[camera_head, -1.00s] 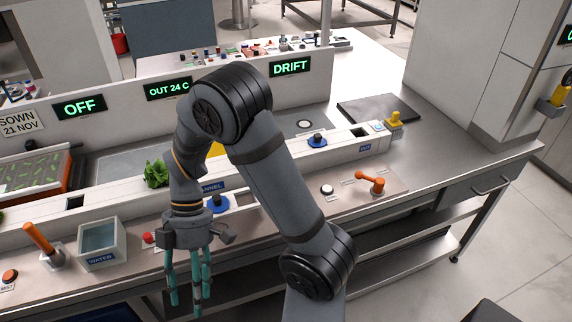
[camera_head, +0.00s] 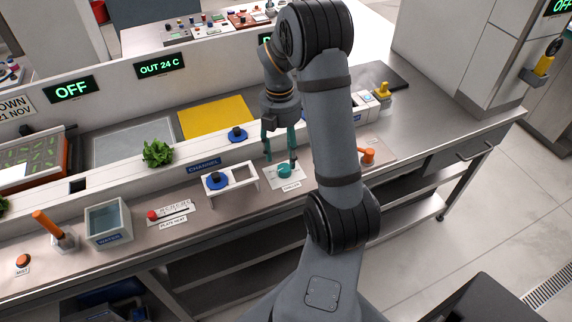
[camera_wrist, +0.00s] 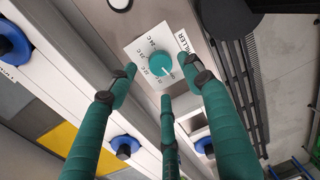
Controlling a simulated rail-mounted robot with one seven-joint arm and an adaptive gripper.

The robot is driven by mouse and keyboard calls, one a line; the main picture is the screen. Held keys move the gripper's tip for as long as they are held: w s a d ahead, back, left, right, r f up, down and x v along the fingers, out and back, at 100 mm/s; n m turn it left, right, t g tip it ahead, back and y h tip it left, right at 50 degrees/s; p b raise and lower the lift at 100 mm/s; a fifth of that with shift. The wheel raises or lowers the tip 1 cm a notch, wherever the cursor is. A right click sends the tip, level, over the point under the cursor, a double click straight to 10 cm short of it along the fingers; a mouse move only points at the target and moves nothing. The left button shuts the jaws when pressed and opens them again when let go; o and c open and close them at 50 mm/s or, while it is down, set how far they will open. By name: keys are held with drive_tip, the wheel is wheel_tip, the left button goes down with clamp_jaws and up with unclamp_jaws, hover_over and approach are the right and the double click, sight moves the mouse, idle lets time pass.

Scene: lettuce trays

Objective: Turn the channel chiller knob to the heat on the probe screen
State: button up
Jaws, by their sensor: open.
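The chiller knob is a round teal dial (camera_wrist: 160,63) on a white square plate with several temperature marks, too small to read surely. It also shows in the head view (camera_head: 285,171), at the bench front right of the white stand. The probe screen (camera_head: 161,67) reads OUT 24 C in green. My gripper (camera_head: 279,155) points down over the knob, its teal fingers spread. In the wrist view the fingers (camera_wrist: 160,78) are open around the dial's near side and flanks. Whether any finger touches it, I cannot tell.
A white stand (camera_head: 245,180) with a blue-capped part is left of the knob. A red slider (camera_head: 152,215), water box (camera_head: 107,222) and orange lever (camera_head: 47,224) lie farther left. Another orange handle (camera_head: 367,156) is to the right. The white channel (camera_head: 205,150) runs behind.

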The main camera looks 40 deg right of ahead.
sight(284, 167)
wheel_tip(284, 167, down, 5)
drive_tip(key=shift+s+f, duration=0.1)
drive_tip(key=shift+s, duration=0.05)
drive_tip(key=c, duration=0.3)
drive_tip(key=c, duration=0.8)
drive_tip(key=shift+c, duration=0.3)
